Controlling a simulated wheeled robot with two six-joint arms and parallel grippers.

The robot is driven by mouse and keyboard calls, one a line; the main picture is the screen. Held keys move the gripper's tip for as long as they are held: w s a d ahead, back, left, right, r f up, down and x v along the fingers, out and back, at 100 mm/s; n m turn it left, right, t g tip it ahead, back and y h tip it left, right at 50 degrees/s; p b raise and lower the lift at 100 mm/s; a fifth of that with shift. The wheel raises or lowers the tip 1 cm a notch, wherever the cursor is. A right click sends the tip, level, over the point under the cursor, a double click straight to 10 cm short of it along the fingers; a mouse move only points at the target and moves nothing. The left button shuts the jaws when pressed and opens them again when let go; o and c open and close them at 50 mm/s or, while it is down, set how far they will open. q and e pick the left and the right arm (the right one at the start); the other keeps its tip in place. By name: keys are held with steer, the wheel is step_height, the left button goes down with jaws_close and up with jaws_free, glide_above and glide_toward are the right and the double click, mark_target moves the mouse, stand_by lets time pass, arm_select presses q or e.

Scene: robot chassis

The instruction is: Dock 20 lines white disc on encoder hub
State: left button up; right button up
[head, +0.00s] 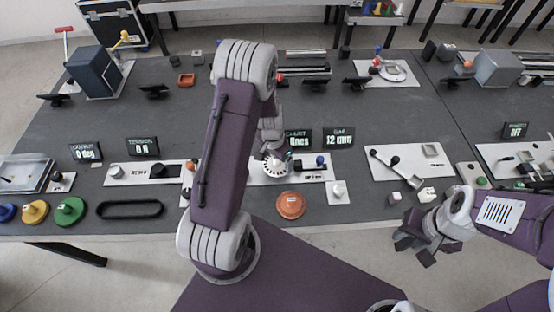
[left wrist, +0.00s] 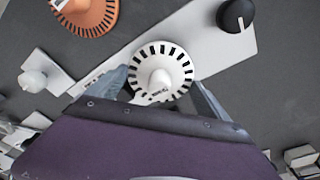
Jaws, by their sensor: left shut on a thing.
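The white disc (head: 275,169), ringed with dark slots and with a raised white centre, shows at the middle of the head view. In the left wrist view the white disc (left wrist: 175,62) lies between the fingers. My left gripper (left wrist: 160,92) is shut on it; in the head view my own arm hides much of this grip. The disc is over the pale encoder plate (head: 305,173). The encoder hub is not visible, and I cannot tell the disc's height above the plate. My right gripper (head: 414,243) is open and empty at the table's front edge.
An orange slotted disc (head: 291,205) lies in front of the plate. A white peg on a small plate (head: 338,190) stands to its right. A dark knob (left wrist: 236,15) rises from the encoder plate.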

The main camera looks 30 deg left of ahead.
mark_target(275, 160)
arm_select(q)
steer(key=shift+f+b, duration=0.65)
steer(key=shift+b, duration=0.05)
stand_by(0.5)
steer(key=o, duration=1.1)
steer(key=r+p, duration=0.2)
steer(key=r, duration=0.1)
steer(key=s+r+p, duration=0.1)
steer(key=r+p, duration=0.2)
steer(key=r, duration=0.1)
steer(key=r+p, duration=0.3)
steer(key=r, duration=0.1)
steer(key=shift+s+a+r, duration=0.1)
steer(key=shift+s+a, duration=0.05)
